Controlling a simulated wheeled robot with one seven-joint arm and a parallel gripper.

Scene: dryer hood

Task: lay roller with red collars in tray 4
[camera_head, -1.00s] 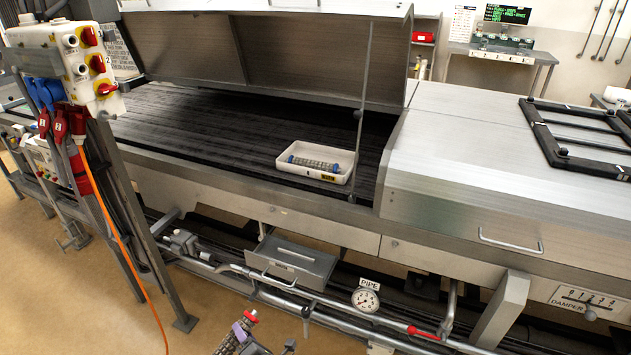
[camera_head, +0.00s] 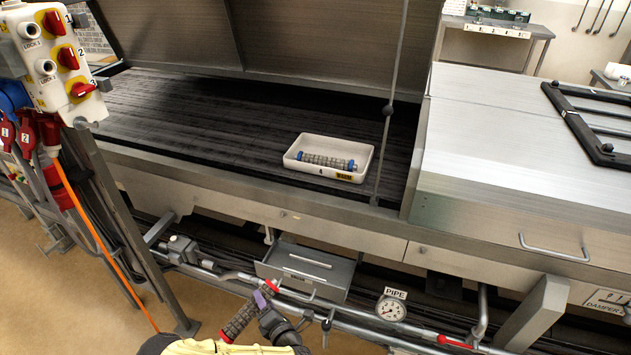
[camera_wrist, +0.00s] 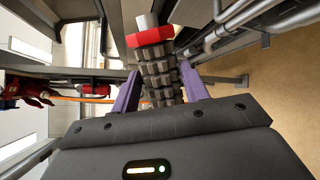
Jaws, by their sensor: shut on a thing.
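The roller with red collars (camera_head: 240,322) is a grey ribbed cylinder with a red collar at each end. My gripper (camera_head: 265,299) is shut on it and holds it tilted in front of the machine, at the bottom of the head view. In the wrist view the roller (camera_wrist: 161,75) stands between the two purple fingers, with one red collar and a pale end showing. The white tray marked 4 (camera_head: 291,164) sits on the dark slatted belt under the raised hood. A grey roller with blue collars (camera_head: 326,161) lies in it.
The hood (camera_head: 310,60) is propped open by a thin rod (camera_head: 384,140) just right of the tray. A steel front rail, an open metal drawer (camera_head: 305,270), pipes and a gauge (camera_head: 391,308) lie between my gripper and the belt. The belt (camera_head: 200,125) is bare left of the tray.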

